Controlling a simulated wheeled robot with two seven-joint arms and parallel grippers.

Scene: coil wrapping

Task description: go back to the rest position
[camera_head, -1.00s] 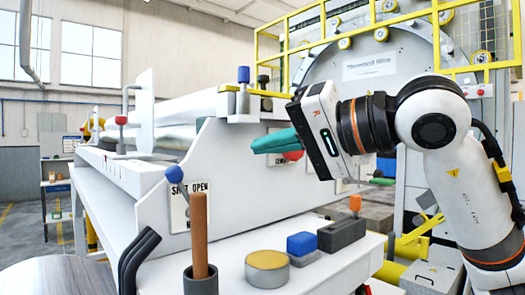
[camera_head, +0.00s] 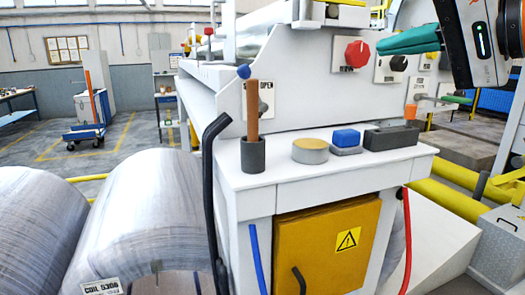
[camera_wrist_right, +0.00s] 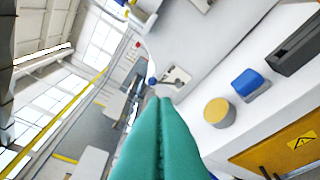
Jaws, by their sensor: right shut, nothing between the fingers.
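My right gripper (camera_head: 410,40) is at the upper right of the head view, with teal fingers pressed together and nothing between them. It hangs in front of the white machine's panel, above the small white bench and touching nothing that I can see. In the right wrist view its teal fingers (camera_wrist_right: 160,140) run side by side up the middle of the picture. My left gripper is in neither view.
The white bench (camera_head: 285,178) carries a cup with a brown rod (camera_head: 252,115), a yellow-topped tin (camera_head: 310,150), a blue block (camera_head: 346,138) and a dark grey block (camera_head: 391,137). A red knob (camera_head: 357,53) is near the fingers. Large wrapped coils (camera_head: 145,215) lie at left.

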